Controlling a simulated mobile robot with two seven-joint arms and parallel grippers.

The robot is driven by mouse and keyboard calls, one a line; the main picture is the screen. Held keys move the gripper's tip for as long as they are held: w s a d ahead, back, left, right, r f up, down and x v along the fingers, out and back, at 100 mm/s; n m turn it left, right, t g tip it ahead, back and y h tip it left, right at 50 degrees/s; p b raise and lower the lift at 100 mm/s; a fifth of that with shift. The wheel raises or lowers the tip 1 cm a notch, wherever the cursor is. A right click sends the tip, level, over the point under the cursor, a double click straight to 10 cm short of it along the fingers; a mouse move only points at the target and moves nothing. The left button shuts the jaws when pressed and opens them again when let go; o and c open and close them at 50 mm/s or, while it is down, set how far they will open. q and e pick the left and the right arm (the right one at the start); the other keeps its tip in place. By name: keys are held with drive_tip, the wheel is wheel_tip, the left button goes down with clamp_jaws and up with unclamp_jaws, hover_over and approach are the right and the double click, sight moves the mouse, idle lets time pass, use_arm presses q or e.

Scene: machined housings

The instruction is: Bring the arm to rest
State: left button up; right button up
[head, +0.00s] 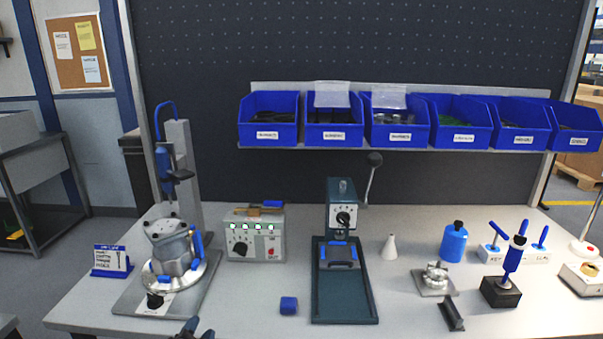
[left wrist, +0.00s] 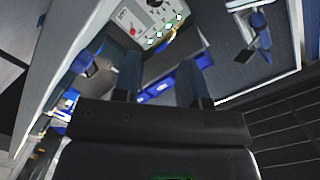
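My left gripper (head: 192,331) just enters at the bottom edge of the head view, in front of the bench, with only its tip end showing. In the left wrist view its two dark fingers (left wrist: 158,78) stand apart with nothing seen between them. It is clear of the things on the bench. My right gripper is in neither view. A machined metal housing (head: 172,249) sits in the round fixture at the left of the bench, with blue clamp parts beside it.
Blue bins (head: 268,119) line the back. The front middle is mostly clear.

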use_arm(q)
drive_tip(key=s+a+f+n+g, duration=0.2)
drive_tip(key=s+f+n, duration=0.2)
drive_tip(key=s, duration=0.8)
drive_tip(key=s+a+f+n+g, duration=0.3)
drive_tip(key=s+f+n, duration=0.2)
drive_tip(key=s, duration=0.7)
wheel_tip(320, 180, down, 2)
drive_tip(key=shift+a+f+n, duration=0.15)
drive_tip(key=shift+f+n, duration=0.05)
drive_tip(key=shift+n, duration=0.1)
